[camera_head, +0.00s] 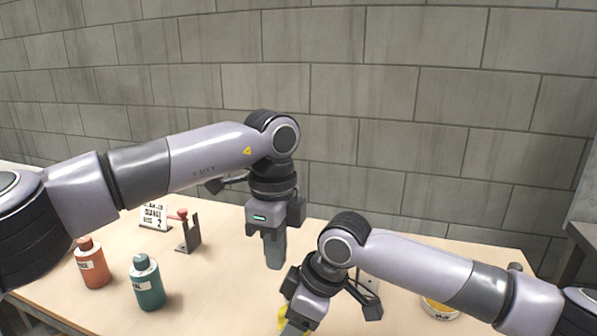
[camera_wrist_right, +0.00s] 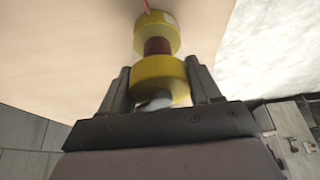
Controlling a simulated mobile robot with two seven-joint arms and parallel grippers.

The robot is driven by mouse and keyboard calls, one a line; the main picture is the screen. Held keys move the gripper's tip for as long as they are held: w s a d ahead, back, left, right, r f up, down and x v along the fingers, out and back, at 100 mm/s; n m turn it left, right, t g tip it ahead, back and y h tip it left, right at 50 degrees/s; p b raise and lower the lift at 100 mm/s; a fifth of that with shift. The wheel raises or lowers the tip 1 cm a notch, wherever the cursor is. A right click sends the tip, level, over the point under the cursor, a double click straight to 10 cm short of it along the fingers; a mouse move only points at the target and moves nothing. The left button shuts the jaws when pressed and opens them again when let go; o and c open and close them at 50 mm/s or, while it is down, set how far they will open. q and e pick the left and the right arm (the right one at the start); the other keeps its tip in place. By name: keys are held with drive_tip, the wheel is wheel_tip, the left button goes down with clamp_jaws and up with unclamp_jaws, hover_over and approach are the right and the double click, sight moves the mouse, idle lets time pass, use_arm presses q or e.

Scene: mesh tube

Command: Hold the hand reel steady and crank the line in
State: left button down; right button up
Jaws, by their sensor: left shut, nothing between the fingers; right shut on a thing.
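The hand reel (camera_wrist_right: 160,72) shows in the right wrist view, with two yellow flanges, a dark red wound core and a grey end between my fingers. A bit of red line (camera_wrist_right: 146,6) leaves its far end. My right gripper (camera_wrist_right: 158,88) is shut on the reel's near end. In the head view only a yellow sliver of the reel (camera_head: 283,318) shows beside that gripper, the rest hidden. My left gripper (camera_head: 272,232) is shut and empty, pointing down over the table, apart from the reel. A blue-grey upright shape (camera_head: 274,250) shows directly below it; I cannot tell what it is.
On the wooden table (camera_head: 215,290) stand an orange-red bottle (camera_head: 92,266), a teal bottle (camera_head: 147,284), a printed sign (camera_head: 154,216) and a dark bracket with a red knob (camera_head: 188,236). A yellow tin (camera_head: 440,309) sits at right, partly behind my right arm. A block wall stands behind.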

use_arm(q)
drive_tip(key=shift+r, duration=0.85)
drive_tip(key=shift+a, duration=0.1)
drive_tip(key=s+a+f, duration=0.1)
drive_tip(key=s+f, duration=0.3)
drive_tip(key=f, duration=0.1)
drive_tip(key=shift+a+f, duration=0.4)
drive_tip(key=shift+d, duration=0.65)
idle(1.1)
drive_tip(key=shift+w, duration=0.35)
drive_tip(key=shift+w+d, duration=0.1)
drive_tip(key=shift+w, duration=0.6)
